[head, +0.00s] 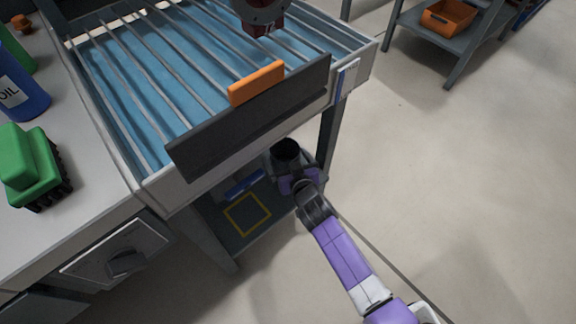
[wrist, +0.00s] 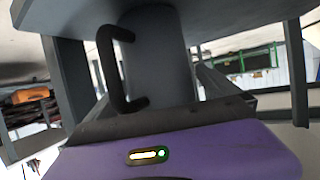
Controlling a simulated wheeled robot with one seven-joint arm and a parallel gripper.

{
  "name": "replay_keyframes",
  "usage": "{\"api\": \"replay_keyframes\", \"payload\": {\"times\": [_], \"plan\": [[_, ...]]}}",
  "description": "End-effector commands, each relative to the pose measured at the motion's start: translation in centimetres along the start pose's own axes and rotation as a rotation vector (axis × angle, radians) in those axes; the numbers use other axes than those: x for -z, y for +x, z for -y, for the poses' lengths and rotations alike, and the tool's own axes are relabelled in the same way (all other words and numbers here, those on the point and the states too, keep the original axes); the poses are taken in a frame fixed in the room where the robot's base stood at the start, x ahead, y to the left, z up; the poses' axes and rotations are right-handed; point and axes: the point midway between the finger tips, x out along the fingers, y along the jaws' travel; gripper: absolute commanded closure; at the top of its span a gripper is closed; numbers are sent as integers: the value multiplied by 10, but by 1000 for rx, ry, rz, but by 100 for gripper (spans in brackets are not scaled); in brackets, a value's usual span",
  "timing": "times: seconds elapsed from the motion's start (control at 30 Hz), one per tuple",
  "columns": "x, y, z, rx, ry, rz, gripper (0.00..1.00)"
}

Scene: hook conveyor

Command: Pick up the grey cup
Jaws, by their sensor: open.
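The grey cup (wrist: 158,58) fills the middle of the wrist view, with a black C-shaped handle (wrist: 106,68) on its left. In the head view its dark open top (head: 286,147) shows under the conveyor's front edge, just beyond my gripper (head: 296,175). My gripper is open. Its dark front edge (wrist: 155,121) shows in the wrist view with the cup close in front of it. The cup's base is hidden, and I cannot tell whether the jaws touch the cup.
The conveyor frame (head: 165,190) with an orange block (head: 256,83) on its dark front board is above the cup. A lower shelf (head: 215,215) has a yellow square outline (head: 247,214) and a blue item (head: 245,184). A table leg (head: 328,140) stands right of the cup. Open floor lies right.

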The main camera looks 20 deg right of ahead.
Motion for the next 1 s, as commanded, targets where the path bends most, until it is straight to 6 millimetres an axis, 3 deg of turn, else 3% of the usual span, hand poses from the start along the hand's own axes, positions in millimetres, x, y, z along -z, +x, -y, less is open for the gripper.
{"api": "replay_keyframes", "payload": {"times": [0.33, 0.7, 1.0], "plan": [[0, 8, -1, -1, 0, 1, 2], [1, 8, 0, -1, 0, -1, 71], [9, 4, 0, -1, 1, -3, 71]]}}
